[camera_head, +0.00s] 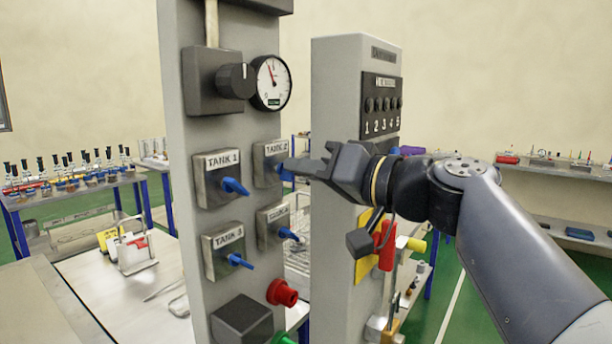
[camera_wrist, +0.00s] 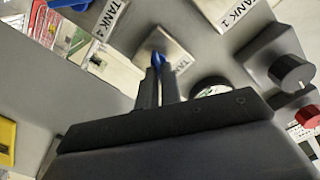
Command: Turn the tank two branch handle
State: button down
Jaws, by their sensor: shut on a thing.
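The tank two branch box (camera_head: 268,164) is a grey block labelled "TANK 2" at the upper right of the set of valve boxes on the grey column. Its blue handle (camera_wrist: 158,60) shows between my fingertips in the wrist view. My gripper (camera_head: 287,166) reaches in from the right and is shut on this handle; it also shows in the wrist view (camera_wrist: 159,70). In the head view my fingers hide most of the handle, so its exact angle is hard to tell there.
Boxes for tank 1 (camera_head: 221,178) and tank 3 (camera_head: 228,250), and another (camera_head: 275,226), carry blue handles close by. A black knob (camera_head: 236,81) and gauge (camera_head: 271,83) sit above. A second grey column (camera_head: 335,130) stands right behind my gripper.

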jog(key=shift+m, duration=1.1)
jog(key=c, duration=1.6)
grip_release()
jog(key=b+v, duration=0.2)
jog(key=v, duration=0.8)
jog(key=shift+s+d, duration=0.2)
jog(key=shift+d, duration=0.1)
